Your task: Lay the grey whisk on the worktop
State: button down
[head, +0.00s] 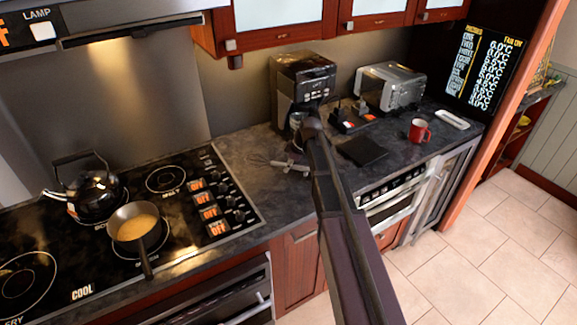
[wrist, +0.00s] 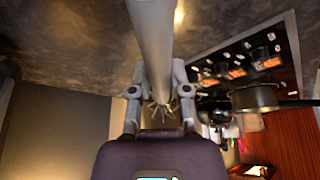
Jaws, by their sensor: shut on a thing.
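My gripper (wrist: 157,78) is shut on the grey whisk (wrist: 152,35), with its two fingers on either side of it in the wrist view. The smooth grey handle runs up to the top edge there, and thin wires (wrist: 162,112) show between the fingers. My pale fingers (head: 290,165) show beside my dark arm, which hides the rest of the gripper. I cannot tell whether the whisk touches the worktop.
The hob (head: 190,212) at left carries a black kettle (head: 92,193) and a pan (head: 133,224). A coffee machine (head: 300,85) stands behind. A dark flat slab (head: 363,151), red mug (head: 419,131) and toaster oven (head: 390,87) are to the right. Worktop between hob and slab looks mostly clear.

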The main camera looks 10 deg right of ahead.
aim_at(285, 187)
jog(key=shift+f+b, duration=4)
jog(key=shift+f, duration=0.2)
jog(key=shift+c, duration=1.3)
grip_release()
jog(key=shift+o, duration=1.3)
jog(key=shift+r, duration=0.1)
notch_tip(285, 187, up, 8)
jog(key=p, duration=0.8)
jog(key=shift+r+p, duration=0.25)
jog(key=shift+p, duration=0.1)
